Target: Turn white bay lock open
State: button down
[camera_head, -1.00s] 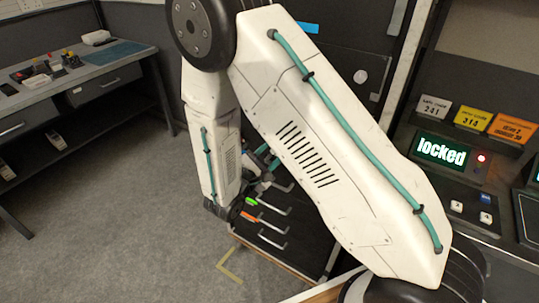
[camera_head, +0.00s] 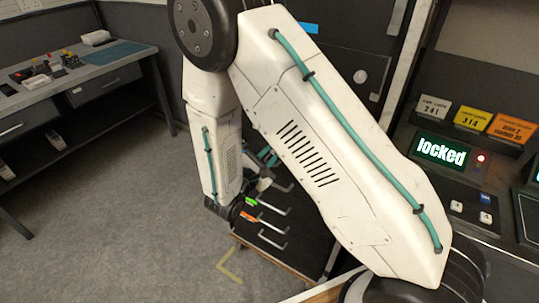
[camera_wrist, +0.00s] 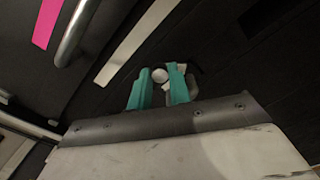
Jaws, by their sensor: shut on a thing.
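In the wrist view my gripper (camera_wrist: 163,84) has its two teal fingers shut on a small pale round knob, the white bay lock (camera_wrist: 161,75). A white strip (camera_wrist: 138,40) runs on the dark front beside it. The lock's turn angle is hard to read because the fingers cover part of it. In the head view my arm hides most of the gripper and the lock; only a bit of teal (camera_head: 267,157) shows beside the dark drawer cabinet (camera_head: 306,229).
A metal bar handle (camera_wrist: 76,32) and a pink strip (camera_wrist: 47,22) are close by in the wrist view. The cabinet has several bar handles (camera_head: 272,221). A lit sign (camera_head: 442,151) reads "locked" beside a red light (camera_head: 481,158). Open floor (camera_head: 120,230) lies left.

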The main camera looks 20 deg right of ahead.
jog(key=n, duration=0.5)
jog(key=shift+n, duration=2.2)
jog(key=c, duration=1.3)
grip_release()
jog(key=shift+a, duration=0.1)
jog(key=v, duration=0.7)
jog(key=shift+s+a, duration=0.25)
